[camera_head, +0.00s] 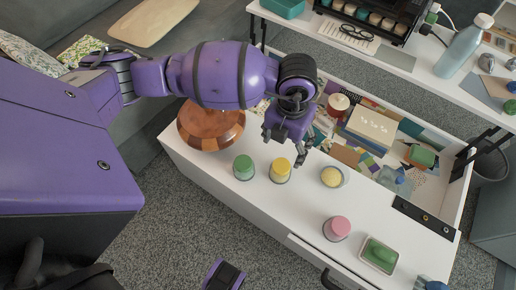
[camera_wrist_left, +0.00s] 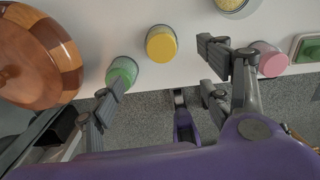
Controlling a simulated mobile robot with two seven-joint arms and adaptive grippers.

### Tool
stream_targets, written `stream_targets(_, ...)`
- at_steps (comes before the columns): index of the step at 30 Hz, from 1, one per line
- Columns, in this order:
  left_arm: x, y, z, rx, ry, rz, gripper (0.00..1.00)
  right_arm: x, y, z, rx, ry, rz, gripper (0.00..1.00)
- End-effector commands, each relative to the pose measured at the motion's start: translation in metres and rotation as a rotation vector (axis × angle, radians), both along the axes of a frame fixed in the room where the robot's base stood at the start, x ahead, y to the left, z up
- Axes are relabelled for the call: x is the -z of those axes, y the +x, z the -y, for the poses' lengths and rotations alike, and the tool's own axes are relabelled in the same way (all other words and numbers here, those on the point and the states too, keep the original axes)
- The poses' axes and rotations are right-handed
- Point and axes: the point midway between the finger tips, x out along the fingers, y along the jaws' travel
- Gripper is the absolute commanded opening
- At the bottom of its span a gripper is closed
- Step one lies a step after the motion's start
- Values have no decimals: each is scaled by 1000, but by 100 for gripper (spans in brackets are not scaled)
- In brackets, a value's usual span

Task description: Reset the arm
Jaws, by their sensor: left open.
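My left arm reaches in from the left in the head view, and its gripper (camera_head: 303,152) hangs above the white tabletop, near the yellow jar. In the left wrist view the two fingers of the left gripper (camera_wrist_left: 163,86) are spread wide with nothing between them. Below and between them show the green-lidded jar (camera_wrist_left: 122,70) and the yellow-lidded jar (camera_wrist_left: 161,44), both standing apart from the fingers.
A wooden bowl (camera_head: 210,128) stands on the white table (camera_head: 290,210) at left. A pink jar (camera_head: 337,228), a pale yellow jar (camera_head: 332,176) and a green sponge dish (camera_head: 379,255) stand to the right. A cluttered tray with a box (camera_head: 371,128) lies behind, below a raised shelf (camera_head: 390,62).

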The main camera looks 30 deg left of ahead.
Motion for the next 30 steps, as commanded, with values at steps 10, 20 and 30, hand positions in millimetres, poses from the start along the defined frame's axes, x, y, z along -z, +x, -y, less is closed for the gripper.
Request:
stream_targets(10, -7, 2, 1, 1, -1, 5, 71, 0, 0, 0, 0, 0, 0, 40)
stream_targets(20, -29, -5, 93, 214, -404, 7, 71, 0, 0, 0, 0, 1, 3, 40)
stream_targets(30, -215, -21, 237, -168, -1529, 21, 71, -34, -5, -4, -2, 10, 0, 40)
